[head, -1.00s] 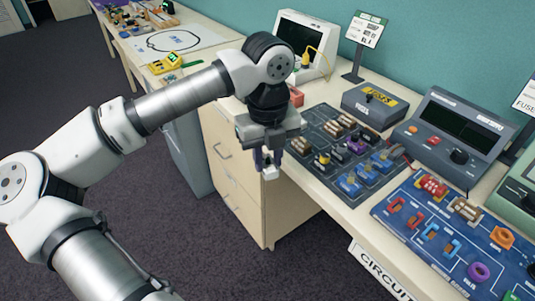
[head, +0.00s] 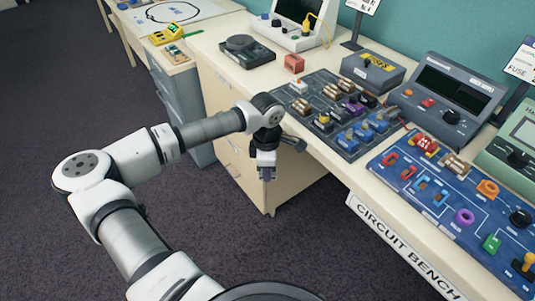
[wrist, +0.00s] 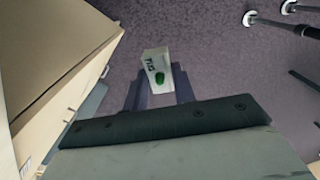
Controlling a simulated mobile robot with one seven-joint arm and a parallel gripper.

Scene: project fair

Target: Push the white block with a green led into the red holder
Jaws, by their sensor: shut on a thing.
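The white block with a green led (wrist: 156,62) sits between the fingertips of my gripper (wrist: 160,88) in the wrist view, with dark lettering and the green led facing the camera. My gripper is shut on it and hangs in front of the drawer cabinet, off the bench edge, in the head view (head: 266,176). The block is not clearly visible in the head view. Small red U-shaped holders (head: 390,159) stand on the blue circuit board. A separate red block-like piece (head: 294,63) stands at the back of the bench; I cannot tell whether it has a slot.
The grey board (head: 322,118) holds several coloured parts near the bench edge. The blue circuit board (head: 437,203) lies to its right. A grey meter (head: 447,103) and a dark scale-like device (head: 246,50) stand behind. The dark carpet (head: 330,240) before the bench is clear.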

